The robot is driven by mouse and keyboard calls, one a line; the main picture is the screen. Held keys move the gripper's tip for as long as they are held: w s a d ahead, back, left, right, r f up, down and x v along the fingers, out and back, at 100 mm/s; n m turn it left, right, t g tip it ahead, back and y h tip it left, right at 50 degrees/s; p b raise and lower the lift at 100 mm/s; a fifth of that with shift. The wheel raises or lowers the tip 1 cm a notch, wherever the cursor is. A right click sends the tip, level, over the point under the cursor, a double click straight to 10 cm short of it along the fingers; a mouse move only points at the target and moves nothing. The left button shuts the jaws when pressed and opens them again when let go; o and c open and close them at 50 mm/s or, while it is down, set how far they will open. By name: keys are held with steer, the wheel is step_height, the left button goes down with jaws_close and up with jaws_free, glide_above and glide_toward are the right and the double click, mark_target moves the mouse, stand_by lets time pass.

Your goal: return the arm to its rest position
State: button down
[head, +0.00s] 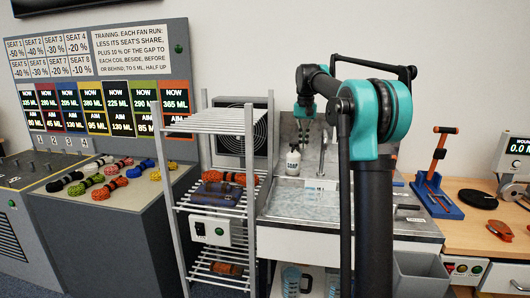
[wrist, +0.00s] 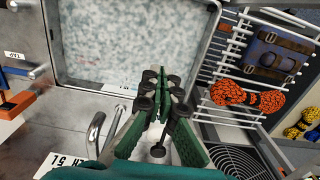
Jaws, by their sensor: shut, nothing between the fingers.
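My arm is teal and black and stands in front of the sink unit in the head view, bent at the top. My gripper (head: 304,112) hangs from it, pointing down above the back of the sink, near a small white bottle (head: 293,162). In the wrist view my gripper (wrist: 163,84) shows green, black-tipped fingers drawn together, with nothing between them. A white shape behind the fingers is partly hidden. The arm's upright hides part of the sink.
The water-filled sink (head: 275,201) has a curved tap (head: 323,155) behind it. A wire rack (head: 248,140) with orange rope coils and a blue bundle stands left. A blue stand with a lever (head: 436,195) is on the wooden bench at right. Rope coils lie on the grey console.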

steer(key=s+d+f+n+t, duration=0.1)
steer(key=s+d+f+t, duration=0.1)
steer(key=s+f, duration=1.3)
steer(key=s+d+f+n+t, duration=0.1)
steer(key=s+d+f+t, duration=0.1)
steer(key=s+f, duration=1.3)
steer(key=s, duration=0.8)
steer(key=shift+f, duration=0.35)
